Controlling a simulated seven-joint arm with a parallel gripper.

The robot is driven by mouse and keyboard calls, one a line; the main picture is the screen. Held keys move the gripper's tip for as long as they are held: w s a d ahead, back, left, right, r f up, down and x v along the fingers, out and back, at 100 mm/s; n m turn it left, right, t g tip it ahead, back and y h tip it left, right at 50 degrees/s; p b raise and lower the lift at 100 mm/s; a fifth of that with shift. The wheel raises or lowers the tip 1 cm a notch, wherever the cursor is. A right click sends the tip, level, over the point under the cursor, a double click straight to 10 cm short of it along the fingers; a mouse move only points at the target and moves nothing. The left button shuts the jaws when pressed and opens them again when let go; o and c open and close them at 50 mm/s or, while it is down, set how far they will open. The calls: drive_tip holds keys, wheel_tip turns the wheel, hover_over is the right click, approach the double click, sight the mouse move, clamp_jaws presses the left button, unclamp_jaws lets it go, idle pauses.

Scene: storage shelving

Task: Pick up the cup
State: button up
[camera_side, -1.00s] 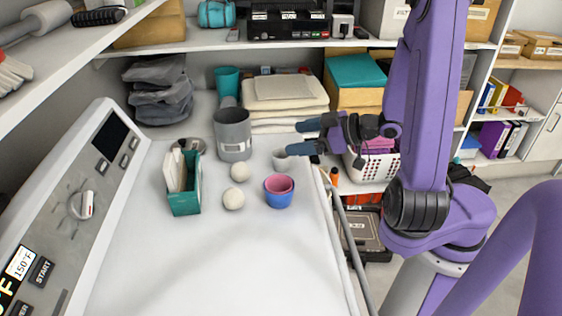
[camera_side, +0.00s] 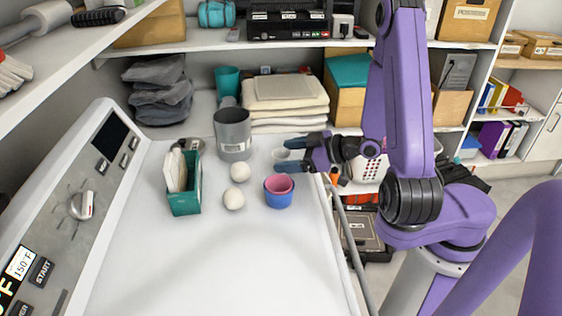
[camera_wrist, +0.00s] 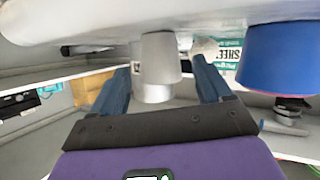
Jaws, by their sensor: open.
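A small light grey cup (camera_side: 280,155) stands upright on the white surface, and my gripper (camera_side: 284,155) is open around it, one finger on each side. In the wrist view, which looks upside down, the cup (camera_wrist: 160,58) shows between the tips of my open gripper (camera_wrist: 160,66). Whether either finger touches it I cannot tell. A pink cup (camera_side: 279,182) sits nested in a blue cup (camera_side: 279,199) nearer the camera. The blue cup (camera_wrist: 290,55) also shows at the right of the wrist view.
A grey bin (camera_side: 232,135) stands behind and left of the cup. Two pale balls (camera_side: 240,172) and a teal box (camera_side: 185,198) of paper lie further left. Folded towels (camera_side: 285,95) are stacked behind. The front of the white surface (camera_side: 200,270) is clear.

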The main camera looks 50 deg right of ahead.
sight(275, 158)
drive_tip(key=shift+x, duration=2.2)
drive_tip(key=c, duration=1)
